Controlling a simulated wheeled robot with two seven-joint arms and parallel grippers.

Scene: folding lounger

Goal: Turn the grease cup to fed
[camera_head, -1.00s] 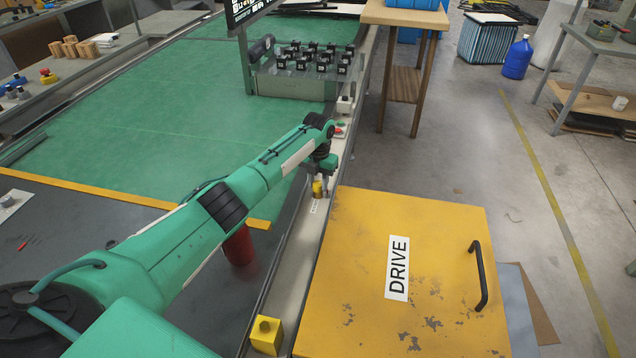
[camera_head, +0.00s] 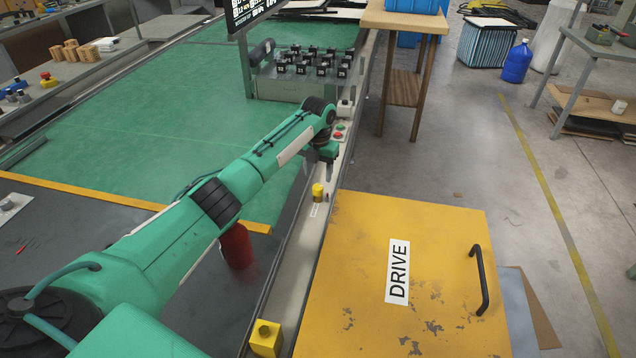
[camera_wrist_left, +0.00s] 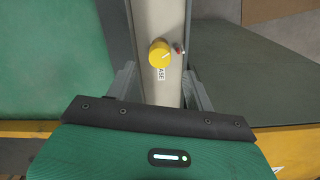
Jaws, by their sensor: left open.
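The grease cup (camera_head: 318,192) is a small yellow round knob on the pale rail beside the drive cover. It also shows in the left wrist view (camera_wrist_left: 159,54), with a pale pointer mark on its face and a small red mark at its right. My right gripper is not in view.
A yellow cover marked DRIVE (camera_head: 440,240), with a black handle, lies right of the rail. A yellow block (camera_head: 266,338) sits at the near end of the rail. A red button (camera_head: 338,135) is beyond my gripper. A red cylinder (camera_head: 237,247) stands below my arm.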

